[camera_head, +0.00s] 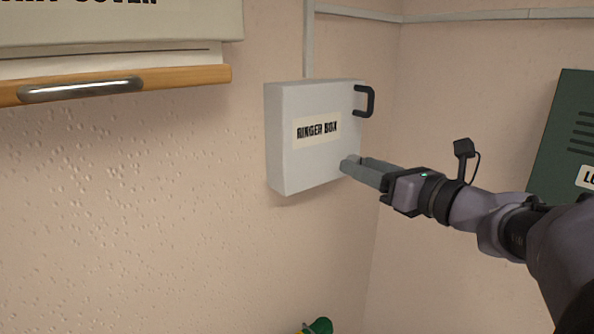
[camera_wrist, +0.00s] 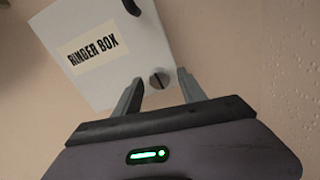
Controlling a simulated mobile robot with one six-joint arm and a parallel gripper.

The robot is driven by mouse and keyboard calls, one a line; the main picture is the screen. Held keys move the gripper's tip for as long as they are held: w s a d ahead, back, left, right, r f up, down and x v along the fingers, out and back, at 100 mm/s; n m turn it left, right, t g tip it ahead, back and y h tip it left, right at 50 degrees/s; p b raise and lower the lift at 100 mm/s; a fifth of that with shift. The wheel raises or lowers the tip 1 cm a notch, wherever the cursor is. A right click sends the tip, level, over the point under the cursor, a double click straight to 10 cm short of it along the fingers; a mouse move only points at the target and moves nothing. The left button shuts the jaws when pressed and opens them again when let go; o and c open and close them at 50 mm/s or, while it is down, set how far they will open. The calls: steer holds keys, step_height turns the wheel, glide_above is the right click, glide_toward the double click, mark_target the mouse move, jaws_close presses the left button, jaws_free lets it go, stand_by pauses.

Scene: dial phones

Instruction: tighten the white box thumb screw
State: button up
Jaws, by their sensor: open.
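The white box (camera_head: 295,160), labelled "RINGER BOX", is fixed to the wall with its door shut. It has a black handle (camera_head: 370,101) at the upper right edge. It also shows, tilted, in the wrist view (camera_wrist: 110,88). The thumb screw (camera_wrist: 159,80), a round dark head with a slot, sits near the box's lower corner in the wrist view. My gripper (camera_wrist: 160,80) is open, with one finger on each side of the screw in that view. I cannot tell whether the fingers touch it. In the head view my gripper (camera_head: 350,163) is at the box's lower right edge and hides the screw.
A wooden shelf edge (camera_head: 190,76) with a metal handle is at the upper left. A dark green vented cabinet (camera_head: 570,130) is at the right. Conduit (camera_head: 308,45) runs up from the box. A green and yellow thing (camera_head: 319,325) shows at the bottom. The wall below the box is clear.

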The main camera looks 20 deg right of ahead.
steer(key=b+v, duration=0.1)
steer(key=v, duration=1.6)
steer(key=shift+w+a, duration=0.1)
